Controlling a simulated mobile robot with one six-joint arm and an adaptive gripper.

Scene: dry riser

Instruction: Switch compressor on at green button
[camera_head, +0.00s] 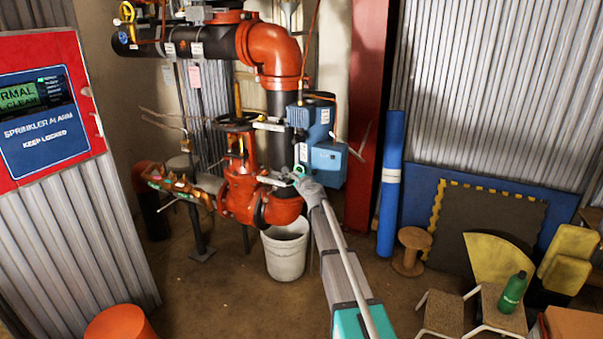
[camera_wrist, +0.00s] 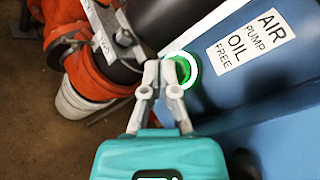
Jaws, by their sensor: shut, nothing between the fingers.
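The blue compressor (camera_head: 328,158) is mounted beside the dark vertical pipe in the head view. In the wrist view its blue casing (camera_wrist: 270,95) fills the right side, with a white label reading "AIR PUMP OIL FREE". The green button (camera_wrist: 194,72) shows as a glowing green ring with a pale rim on the casing, left of the label. My gripper (camera_wrist: 172,64) is shut and empty, its fingertips overlapping the button and hiding part of it. I cannot tell whether they touch it. In the head view my gripper (camera_head: 298,173) is at the compressor's lower left.
The orange valve (camera_head: 240,185) and pipework stand just left of my gripper. A white bucket (camera_head: 286,250) is below. A blue roll (camera_head: 391,185), wooden spool (camera_head: 411,252) and stools stand right. The sprinkler alarm panel (camera_head: 45,110) is far left.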

